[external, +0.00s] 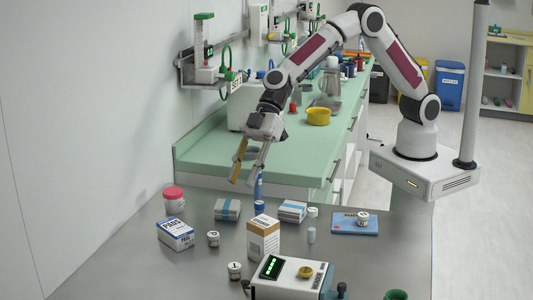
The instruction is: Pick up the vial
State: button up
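Small white-capped jars also stand on the table: one (213,239) left of the box, one (234,270) nearer the front, and one (362,218) on a blue pad. I cannot tell whether any of these is also a vial. My gripper (242,181) hangs above the back of the table, pointing down, with its fingers apart and nothing seen between them. It is up and to the left of the clear vial, not touching it.
A tan-and-white box (263,239) stands close left of the vial. A white device (290,281) with a green display is in front. A blue bottle (258,188) stands behind, near my fingers. Grey-blue packs (228,209) (292,211) lie near the back. The table's left front is clear.

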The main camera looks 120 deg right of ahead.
send_near(214, 233)
jog(key=x, duration=0.2)
jog(key=shift+w+a+f, duration=0.15)
jog(key=shift+w, duration=0.1)
jog(key=shift+x, duration=1.3)
jog(key=shift+w+f, duration=0.1)
jog(key=shift+x, duration=2.5)
jog(key=shift+c, duration=0.3)
jog(key=c, duration=0.6)
